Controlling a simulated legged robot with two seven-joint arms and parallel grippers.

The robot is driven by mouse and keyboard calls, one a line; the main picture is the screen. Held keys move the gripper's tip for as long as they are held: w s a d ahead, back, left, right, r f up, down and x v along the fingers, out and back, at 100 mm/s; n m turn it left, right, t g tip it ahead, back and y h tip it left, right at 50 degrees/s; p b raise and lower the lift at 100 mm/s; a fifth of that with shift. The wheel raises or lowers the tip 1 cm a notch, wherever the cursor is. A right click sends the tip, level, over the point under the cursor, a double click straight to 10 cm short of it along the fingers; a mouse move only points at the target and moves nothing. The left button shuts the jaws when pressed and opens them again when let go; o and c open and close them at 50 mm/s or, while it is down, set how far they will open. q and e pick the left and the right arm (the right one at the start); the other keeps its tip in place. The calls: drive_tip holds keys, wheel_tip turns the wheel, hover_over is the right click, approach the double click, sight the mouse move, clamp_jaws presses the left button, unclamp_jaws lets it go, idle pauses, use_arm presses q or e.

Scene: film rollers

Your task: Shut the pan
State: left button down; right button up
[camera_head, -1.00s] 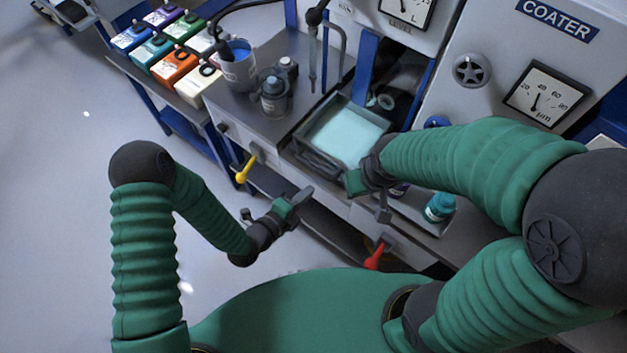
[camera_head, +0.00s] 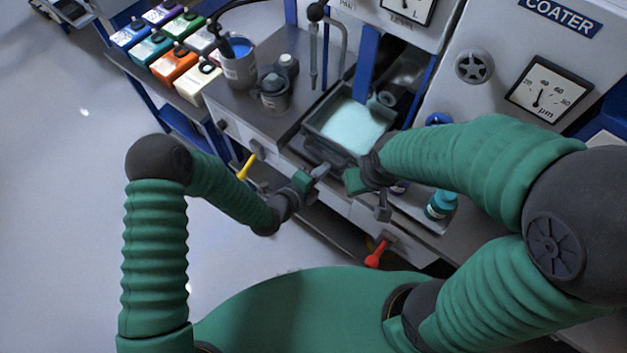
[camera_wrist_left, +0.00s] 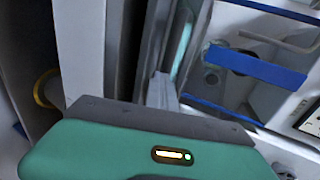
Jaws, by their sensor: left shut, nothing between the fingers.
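The pan (camera_head: 325,152) is a dark grey tray of pale cyan liquid (camera_head: 349,127) in the bench front under the machine. It stands out from the bench. My left gripper (camera_head: 321,171) is shut and empty, its tip close to the pan's near left side. I cannot tell whether it touches. In the left wrist view the fingertips (camera_wrist_left: 163,90) point toward the pan's edge, with a strip of cyan liquid (camera_wrist_left: 181,50) beyond. My right gripper (camera_head: 368,197) is at the pan's near right corner. Its fingers are partly hidden, so I cannot tell its opening.
A yellow lever (camera_head: 246,167) and a red lever (camera_head: 377,253) stick out from the bench front. A teal bottle (camera_head: 440,206) stands right of my right gripper. A grey jar (camera_head: 274,92) and a bucket of blue liquid (camera_head: 238,66) stand on the bench. The floor at left is clear.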

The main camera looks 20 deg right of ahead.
sight(348, 146)
use_arm(q)
drive_tip(key=w+d+b, duration=0.2)
drive_tip(key=d, duration=0.1)
drive_tip(key=w+d+b, duration=0.2)
drive_tip(key=w+d, duration=0.1)
drive_tip(key=w+d+b, duration=0.2)
drive_tip(key=d, duration=0.2)
drive_tip(key=shift+w+d+f, duration=0.1)
drive_tip(key=shift+w+f, duration=0.1)
drive_tip(key=shift+w, duration=0.2)
drive_tip(key=shift+w+d+r+b, duration=0.1)
drive_tip(key=shift+w+r+b, duration=0.05)
drive_tip(key=shift+r+b, duration=0.15)
drive_tip(key=shift+w+r, duration=0.1)
